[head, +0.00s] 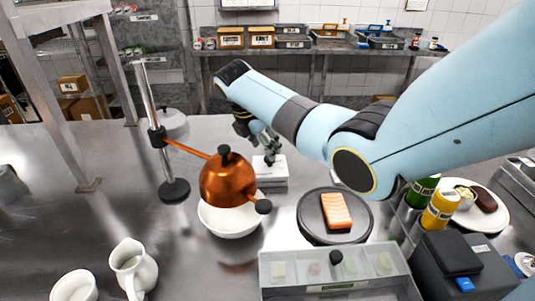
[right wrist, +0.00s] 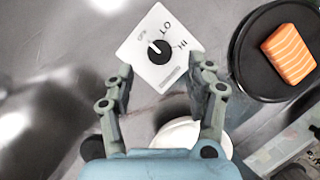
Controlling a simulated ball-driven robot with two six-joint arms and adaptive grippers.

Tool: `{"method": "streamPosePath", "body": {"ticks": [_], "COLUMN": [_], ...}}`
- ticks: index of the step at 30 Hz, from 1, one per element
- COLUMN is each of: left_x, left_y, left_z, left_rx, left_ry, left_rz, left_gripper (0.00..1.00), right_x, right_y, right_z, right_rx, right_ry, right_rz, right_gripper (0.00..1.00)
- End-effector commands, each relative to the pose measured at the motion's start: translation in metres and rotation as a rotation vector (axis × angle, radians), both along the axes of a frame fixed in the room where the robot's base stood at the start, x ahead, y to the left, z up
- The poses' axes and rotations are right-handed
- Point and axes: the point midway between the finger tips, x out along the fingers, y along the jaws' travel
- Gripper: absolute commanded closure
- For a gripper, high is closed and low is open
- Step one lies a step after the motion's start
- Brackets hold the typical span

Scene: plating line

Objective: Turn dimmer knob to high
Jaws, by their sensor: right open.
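The dimmer is a white box (head: 272,172) on the steel counter, behind the white bowl. In the right wrist view its black knob (right wrist: 159,51) sits on a white face (right wrist: 140,62) marked OFF, LO and HI. The white pointer line on the knob aims up and left, towards the OFF mark and away from HI. My right gripper (head: 268,155) is above the box. In the right wrist view its fingers (right wrist: 160,75) are spread, with nothing between the tips, and the knob shows just beyond them. My left gripper is not in view.
A copper heat-lamp dome (head: 222,182) hangs from a stand over a white bowl (head: 232,222), left of the dimmer. A dark round plate (head: 310,228) with a salmon piece (head: 336,210) is to the right. An ingredient tray (head: 335,280) and a white jug (head: 133,266) are in front.

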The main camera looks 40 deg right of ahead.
Motion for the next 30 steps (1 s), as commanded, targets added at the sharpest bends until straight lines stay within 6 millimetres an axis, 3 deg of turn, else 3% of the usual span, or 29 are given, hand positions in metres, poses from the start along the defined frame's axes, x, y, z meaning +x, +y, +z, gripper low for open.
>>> {"method": "streamPosePath", "body": {"ticks": [3,9,19,30], "left_x": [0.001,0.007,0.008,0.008], "left_y": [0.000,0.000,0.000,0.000], "left_z": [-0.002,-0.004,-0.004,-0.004], "left_rx": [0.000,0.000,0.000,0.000], "left_ry": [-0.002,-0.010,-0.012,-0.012], "left_rz": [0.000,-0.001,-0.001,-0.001], "left_gripper": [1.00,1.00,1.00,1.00], "right_x": [0.000,0.002,0.002,0.002], "right_y": [-0.009,-0.017,-0.018,-0.018], "right_z": [-0.020,-0.041,-0.043,-0.043], "right_rx": [0.000,-0.001,-0.001,-0.001], "right_ry": [0.001,0.000,-0.001,-0.001], "right_rz": [-0.002,0.000,-0.001,0.000], "right_gripper": [0.45,0.45,0.45,0.93]}}
